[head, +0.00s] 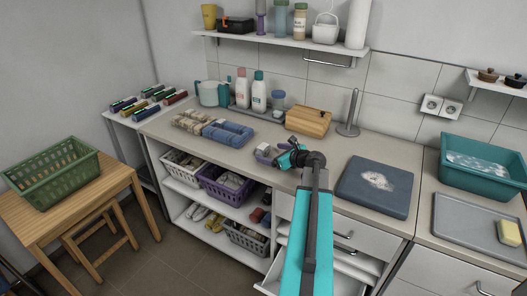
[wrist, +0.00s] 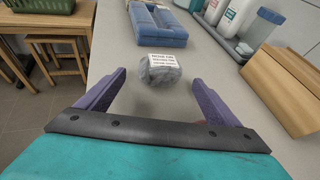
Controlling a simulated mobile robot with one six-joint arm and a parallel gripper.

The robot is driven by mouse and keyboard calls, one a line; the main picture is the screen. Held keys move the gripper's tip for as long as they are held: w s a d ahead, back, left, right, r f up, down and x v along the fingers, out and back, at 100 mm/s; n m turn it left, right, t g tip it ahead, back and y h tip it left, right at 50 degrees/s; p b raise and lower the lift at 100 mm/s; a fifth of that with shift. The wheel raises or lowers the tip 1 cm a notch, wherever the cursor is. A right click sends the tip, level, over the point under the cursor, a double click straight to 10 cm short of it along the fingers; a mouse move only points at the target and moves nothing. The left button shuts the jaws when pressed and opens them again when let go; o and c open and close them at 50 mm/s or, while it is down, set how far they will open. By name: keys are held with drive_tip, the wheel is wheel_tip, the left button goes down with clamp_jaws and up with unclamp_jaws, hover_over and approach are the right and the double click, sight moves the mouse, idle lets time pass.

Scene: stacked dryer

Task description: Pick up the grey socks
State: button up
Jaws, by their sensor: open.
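A grey rolled bundle (wrist: 160,72), which looks like the grey socks, lies on the countertop in the wrist view. A white printed label sits on its upper side; I cannot read it clearly. My gripper (wrist: 155,78) is open, with its purple fingers to the left and right of the bundle's near side and nothing held. The bundle appears at or just beyond the fingertips, apart from both. In the head view my gripper (head: 268,152) is low over the counter, near its front edge, and I cannot clearly tell the bundle from the fingers there.
A blue folded cloth stack (head: 228,132) lies behind and left of the gripper. A wooden box (head: 308,121) stands right of it, bottles (head: 259,92) at the back. A dark blue folded item (head: 375,187) lies right of my arm.

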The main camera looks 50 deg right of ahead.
sight(267, 151)
drive_tip(key=p+x, duration=0.1)
drive_tip(key=x, duration=0.1)
drive_tip(key=shift+w+d, duration=0.15)
drive_tip(key=shift+w, duration=0.25)
drive_tip(key=shift+p+x, duration=0.35)
drive_tip(key=shift+x, duration=0.45)
drive_tip(key=c, duration=1.2)
drive_tip(key=shift+o, duration=0.2)
drive_tip(key=shift+r+b, duration=1.1)
drive_tip(key=shift+r, duration=3.85)
